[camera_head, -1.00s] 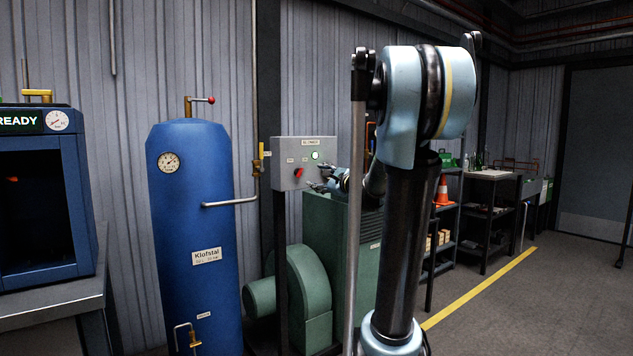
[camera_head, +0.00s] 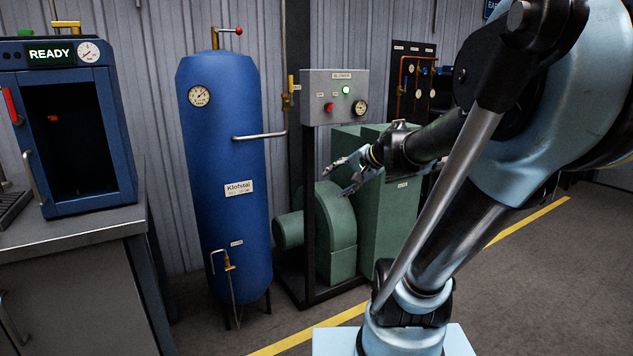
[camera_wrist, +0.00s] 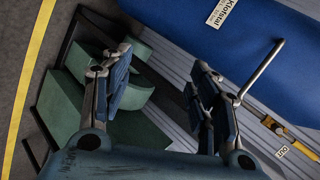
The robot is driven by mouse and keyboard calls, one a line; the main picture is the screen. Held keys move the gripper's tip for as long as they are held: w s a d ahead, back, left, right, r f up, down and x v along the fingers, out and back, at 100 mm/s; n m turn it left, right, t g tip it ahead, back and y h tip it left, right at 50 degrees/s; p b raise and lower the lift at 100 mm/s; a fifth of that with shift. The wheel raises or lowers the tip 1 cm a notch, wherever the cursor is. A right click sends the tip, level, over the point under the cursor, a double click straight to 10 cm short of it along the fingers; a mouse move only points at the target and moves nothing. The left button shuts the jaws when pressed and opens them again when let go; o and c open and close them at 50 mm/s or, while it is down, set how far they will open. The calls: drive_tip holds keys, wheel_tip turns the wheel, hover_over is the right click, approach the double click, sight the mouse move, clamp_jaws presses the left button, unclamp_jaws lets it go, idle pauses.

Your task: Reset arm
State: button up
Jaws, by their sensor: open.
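My gripper (camera_head: 345,173) is open and empty, with its fingers spread and pointing left in the head view. It appears in front of the green blower unit and below the grey control box (camera_head: 334,97). In the wrist view my gripper (camera_wrist: 165,95) shows both fingers apart with nothing between them. The control box carries a red switch (camera_head: 329,107), a lit green lamp (camera_head: 346,90) and a round gauge (camera_head: 360,108).
A blue tank (camera_head: 222,150) with a side pipe stands left of my gripper. A blue oven-like machine (camera_head: 75,125) reading READY sits on a grey bench (camera_head: 75,232) at far left. The green blower (camera_head: 335,235) stands behind my gripper. Open floor with a yellow line (camera_head: 305,337) lies in front.

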drive_tip(key=s+d+f+n+g+h, duration=0.2)
drive_tip(key=s+d+f, duration=0.4)
drive_tip(key=s, duration=0.4)
drive_tip(key=s+d+f+n+g+h, duration=0.3)
drive_tip(key=s+d+f+n+h, duration=0.2)
drive_tip(key=s+f, duration=0.4)
drive_tip(key=shift+s+d+f, duration=0.2)
drive_tip(key=shift+s+d, duration=0.15)
drive_tip(key=shift+d, duration=0.05)
drive_tip(key=shift+w+f, duration=0.2)
drive_tip(key=shift+w, duration=0.3)
idle(1.0)
idle(0.8)
